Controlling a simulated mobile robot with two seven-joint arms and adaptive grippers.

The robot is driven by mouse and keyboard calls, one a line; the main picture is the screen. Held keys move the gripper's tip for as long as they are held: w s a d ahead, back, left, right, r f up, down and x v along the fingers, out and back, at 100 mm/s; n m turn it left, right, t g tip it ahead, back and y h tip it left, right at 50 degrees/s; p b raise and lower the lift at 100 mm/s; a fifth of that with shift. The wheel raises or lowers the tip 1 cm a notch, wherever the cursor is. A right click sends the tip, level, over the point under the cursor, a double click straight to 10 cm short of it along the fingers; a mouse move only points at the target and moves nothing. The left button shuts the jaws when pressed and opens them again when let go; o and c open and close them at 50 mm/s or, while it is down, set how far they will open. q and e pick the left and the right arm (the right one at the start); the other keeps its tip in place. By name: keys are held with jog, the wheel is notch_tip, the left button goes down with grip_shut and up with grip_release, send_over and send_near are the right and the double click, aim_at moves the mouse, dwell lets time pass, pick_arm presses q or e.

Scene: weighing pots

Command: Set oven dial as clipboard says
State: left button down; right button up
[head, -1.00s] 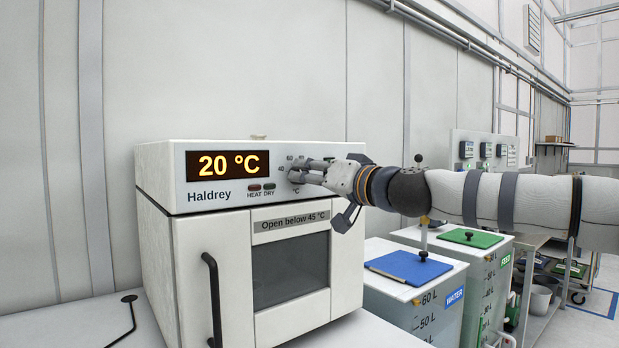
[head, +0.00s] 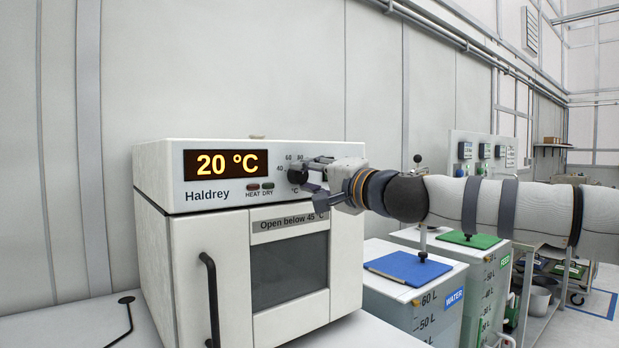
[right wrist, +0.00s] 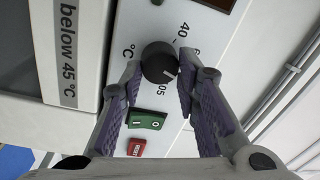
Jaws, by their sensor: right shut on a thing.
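The white oven (head: 210,235) stands on a bench, and its display (head: 226,165) reads 20 °C. Its dark round dial (head: 297,175) is on the front panel, right of the display, with 40, 60 and 80 marks around it. My right gripper (head: 307,176) reaches in from the right and is shut on the dial. In the right wrist view, the purple finger pads sit on either side of the dial (right wrist: 157,60), which bears a white pointer line. The clipboard cannot be made out. My left gripper is not in view.
The oven door (head: 290,268) is shut, with an "Open below 45 °C" label. A WATER tank (head: 420,310) with a blue lid (head: 408,267) stands at the right, below my arm.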

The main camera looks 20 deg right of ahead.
jog(key=shift+a+f+m, duration=0.1)
jog(key=shift+m, duration=0.5)
jog(key=o, duration=1.2)
jog(key=shift+s+d, duration=0.2)
jog(key=shift+s, duration=0.15)
jog(key=v, duration=1.1)
jog(key=shift+s, duration=0.15)
